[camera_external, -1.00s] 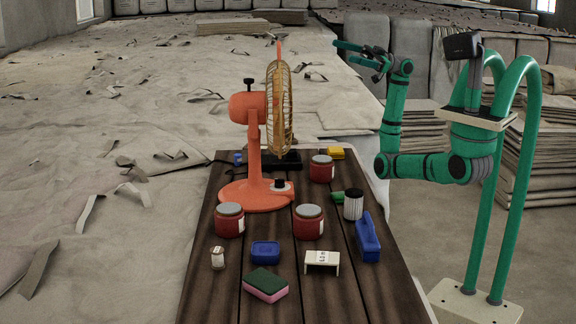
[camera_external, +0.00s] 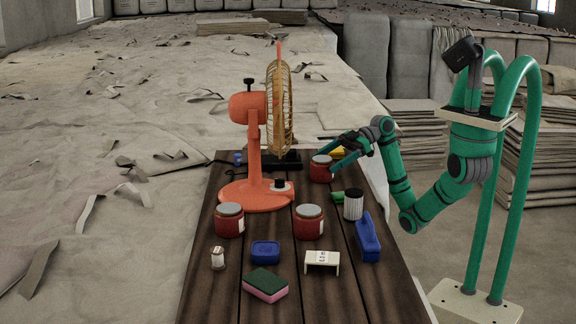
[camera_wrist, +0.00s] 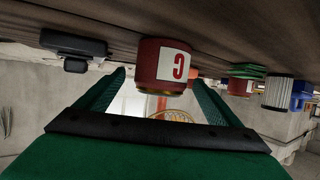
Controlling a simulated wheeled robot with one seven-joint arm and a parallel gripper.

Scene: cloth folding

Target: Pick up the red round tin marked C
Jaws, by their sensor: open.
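The red round tin marked C (camera_wrist: 162,62) shows upside down in the wrist view, its white label with a red C facing the camera. My gripper (camera_external: 337,154) is open and empty beside and slightly above the tin. In the wrist view the tin lies between the lines of my two fingers (camera_wrist: 160,88), just beyond their tips. I cannot tell whether they touch it.
Two similar red tins (camera_external: 230,222) (camera_external: 309,224) stand nearer the front. The orange fan (camera_external: 254,160) is left of the tin.

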